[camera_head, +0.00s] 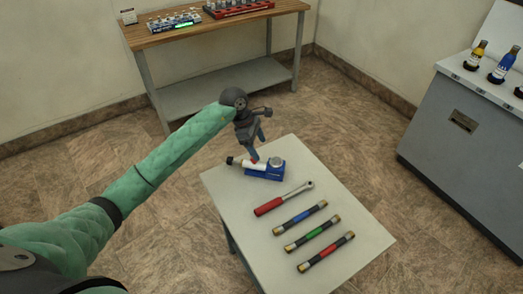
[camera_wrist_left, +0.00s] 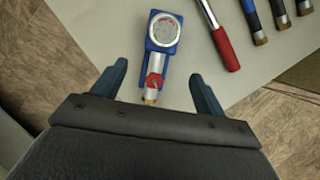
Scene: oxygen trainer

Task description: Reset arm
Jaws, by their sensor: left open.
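My left arm reaches in from the left in the head view. My left gripper (camera_head: 257,152) is above the far left part of the small table (camera_head: 222,187). In the left wrist view the left gripper (camera_wrist_left: 157,82) is open, with its two blue fingers apart and nothing between the tips. A blue device with a round gauge (camera_head: 272,168) lies on the table close to the gripper. It also shows in the left wrist view (camera_wrist_left: 165,30), just ahead of the fingers, with a silver and red part pointing toward me. Whether the fingers touch it is not clear. My right gripper is not in view.
A red-handled wrench (camera_head: 284,199) and several tubes with blue, green and red bands (camera_head: 312,232) lie on the table. A wooden bench (camera_head: 200,30) with racks stands at the back. A grey cabinet (camera_head: 450,150) with bottles stands at right. Floor between them is clear.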

